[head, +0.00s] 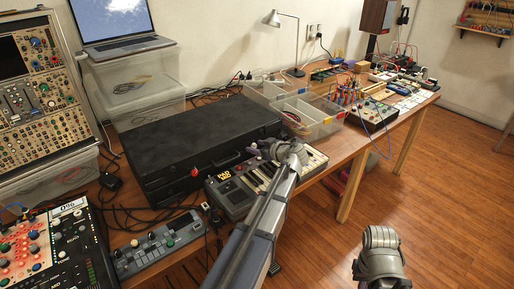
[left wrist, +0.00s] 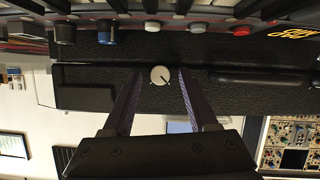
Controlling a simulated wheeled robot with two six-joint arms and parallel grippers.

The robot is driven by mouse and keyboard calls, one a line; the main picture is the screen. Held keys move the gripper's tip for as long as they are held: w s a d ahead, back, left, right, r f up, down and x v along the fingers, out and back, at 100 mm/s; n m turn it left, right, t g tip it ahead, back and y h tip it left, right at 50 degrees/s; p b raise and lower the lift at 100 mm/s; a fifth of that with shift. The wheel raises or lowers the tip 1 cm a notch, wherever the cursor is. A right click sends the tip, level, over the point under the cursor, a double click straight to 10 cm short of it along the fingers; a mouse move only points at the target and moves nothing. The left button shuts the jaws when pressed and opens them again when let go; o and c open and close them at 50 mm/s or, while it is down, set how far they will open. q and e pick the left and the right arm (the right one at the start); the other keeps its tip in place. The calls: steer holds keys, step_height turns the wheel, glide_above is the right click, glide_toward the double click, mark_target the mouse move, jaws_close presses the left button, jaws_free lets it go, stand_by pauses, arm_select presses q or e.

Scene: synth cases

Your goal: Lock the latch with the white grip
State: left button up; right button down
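The black case (head: 205,133) lies shut on the table. In the left wrist view its dark front face (left wrist: 85,76) shows the round white grip (left wrist: 160,76) of a latch, with a short dark mark on it toward the lower right. My left gripper (head: 262,147) is at the right part of the case front; the wrist view shows its two fingers (left wrist: 158,88) open, one on each side of the white grip, with gaps between. Whether they overlap it in depth is unclear. In the head view the white grip is not distinguishable. My right gripper (head: 358,268) is mostly hidden behind its wrist.
A red grip (head: 195,171) is on the case's left front. A small keyboard (head: 240,192) stands close before the case, under my left arm; its knobs (left wrist: 198,27) show in the wrist view. Clear bins (head: 310,120) stand to the right. The floor at right is open.

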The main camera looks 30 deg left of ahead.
arm_select(q)
jaws_close()
stand_by(0.6)
steer(key=m+g, duration=0.1)
steer(key=m, duration=0.1)
steer(key=shift+w+d+f+m+g+y+b, duration=0.1)
steer(key=shift+w+f+m+g+y+b, duration=0.1)
steer(key=shift+m+g+y+b, duration=0.2)
steer(key=m+g+b, duration=0.1)
steer(key=m+y+b, duration=0.1)
steer(key=m, duration=0.1)
steer(key=shift+w+f+g, duration=0.15)
steer(key=shift+f+g, duration=0.05)
steer(key=shift+g, duration=0.2)
steer(key=m+y+b, duration=0.1)
steer(key=m, duration=0.1)
steer(key=m+g+y+b, duration=0.1)
steer(key=m+b, duration=0.1)
steer(key=shift+d+f+g+b, duration=0.1)
steer(key=shift+f+g+b, duration=0.1)
steer(key=shift+g+b, duration=0.1)
steer(key=shift+m+y+b, duration=0.7)
steer(key=shift+m+b, duration=0.6)
steer(key=shift+m, duration=0.4)
steer(key=shift+o, duration=0.5)
jaws_free()
steer(key=shift+w+r, duration=0.1)
